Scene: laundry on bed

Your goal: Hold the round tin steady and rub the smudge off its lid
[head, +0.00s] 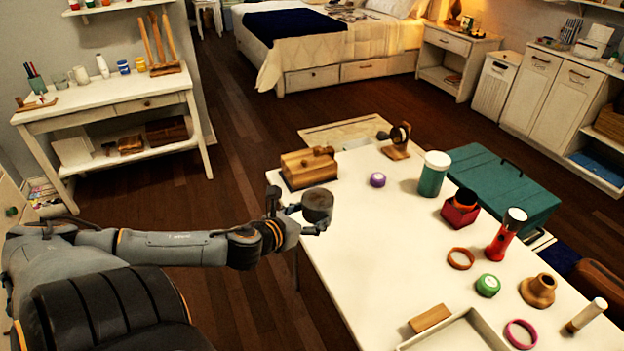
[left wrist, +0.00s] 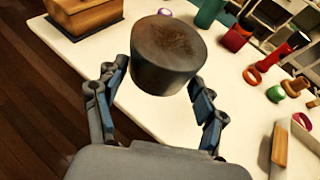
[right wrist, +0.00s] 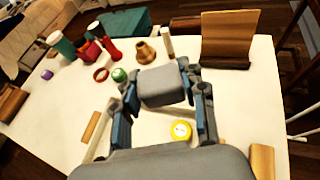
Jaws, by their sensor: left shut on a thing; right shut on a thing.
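The round tin (head: 318,203) is a dark grey-brown cylinder. My left gripper (head: 298,212) is shut on it and holds it in the air at the table's left edge. In the left wrist view the tin (left wrist: 163,72) sits between the fingers, and a brownish smudge (left wrist: 168,37) spreads over its lid. My right gripper (right wrist: 163,92) is shut on a grey block-like pad (right wrist: 163,84), seen over the table in the right wrist view. My right gripper is outside the head view, away from the tin.
The white table (head: 390,230) carries a wooden box (head: 309,170), a green jar (head: 433,174), a red flashlight (head: 506,235) and several small round things. A shallow tray (head: 455,335) and a wooden block (head: 430,318) lie at the near side. The table's left middle is clear.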

